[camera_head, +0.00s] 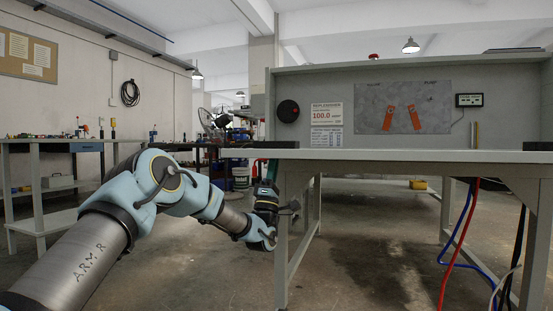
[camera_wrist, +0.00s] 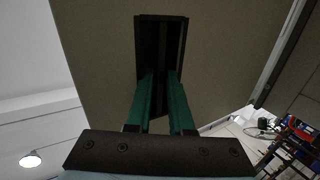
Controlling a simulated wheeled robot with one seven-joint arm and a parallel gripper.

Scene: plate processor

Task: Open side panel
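The side panel (camera_wrist: 95,60) is a flat grey-beige face filling much of the wrist view. A tall black recessed handle (camera_wrist: 144,35) is set in it at upper middle. My gripper (camera_wrist: 162,76) has two green fingers pointing at this recess, with their tips at its lower part. A narrow gap shows between the fingers. Whether they touch a grip inside the dark recess cannot be told. In the head view my gripper (camera_head: 272,170) is at the left end of the workbench, just below its top. The panel's face is not clear there.
The workbench (camera_head: 400,155) has a grey top, legs and a back board. Red (camera_head: 460,240) and blue cables hang under its right side. A side table (camera_head: 40,143) stands at the left. The floor between is mostly clear.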

